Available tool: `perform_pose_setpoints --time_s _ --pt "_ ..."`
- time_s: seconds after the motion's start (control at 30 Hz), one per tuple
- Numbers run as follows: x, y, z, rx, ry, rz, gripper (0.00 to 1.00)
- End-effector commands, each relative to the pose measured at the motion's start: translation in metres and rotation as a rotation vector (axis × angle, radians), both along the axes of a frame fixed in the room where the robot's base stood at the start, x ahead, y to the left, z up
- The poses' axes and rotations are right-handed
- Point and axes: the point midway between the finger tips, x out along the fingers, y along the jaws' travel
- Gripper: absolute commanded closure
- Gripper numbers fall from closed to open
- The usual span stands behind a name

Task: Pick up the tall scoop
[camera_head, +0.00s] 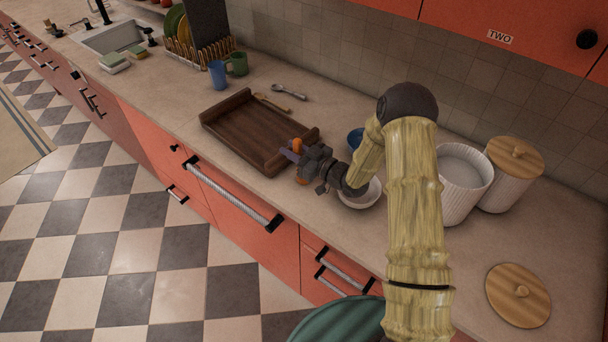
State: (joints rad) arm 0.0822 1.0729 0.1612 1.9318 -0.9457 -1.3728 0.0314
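A grey metal utensil (289,92) lies flat on the counter behind the wooden tray. A tan wooden utensil (271,102) lies by the tray's back edge. I cannot tell which of them, if either, is the tall scoop. My gripper (297,162) is dark with orange parts and is at the right end of the tray, to the right of and nearer than both utensils. It is apart from both. The fingers are small and partly hidden by the wrist, so I cannot tell whether they are open or whether they hold anything.
The dark wooden tray (246,132) looks empty. A white bowl (362,194) and a blue bowl (356,138) stand by my wrist. An open white canister (462,186), a lidded canister (509,178) and a loose wooden lid (518,296) are at right. Blue (218,75) and green (238,64) mugs stand behind the tray.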

Motion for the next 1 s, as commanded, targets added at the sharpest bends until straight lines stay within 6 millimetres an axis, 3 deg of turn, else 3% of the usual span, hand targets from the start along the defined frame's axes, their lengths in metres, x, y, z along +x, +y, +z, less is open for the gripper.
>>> perform_pose_setpoints --time_s 0.03,0.1,0.57,0.77,1.0 --pt "0.0 0.0 0.0 0.0 0.0 0.0 0.86" --pt "0.0 0.0 0.0 0.0 0.0 0.0 1.0" --pt "0.0 0.0 0.006 0.001 -0.002 0.0 1.0" --pt "0.0 0.0 0.027 0.0 -0.005 0.0 1.0" --pt "0.0 0.0 0.067 -0.001 -0.006 0.0 1.0"
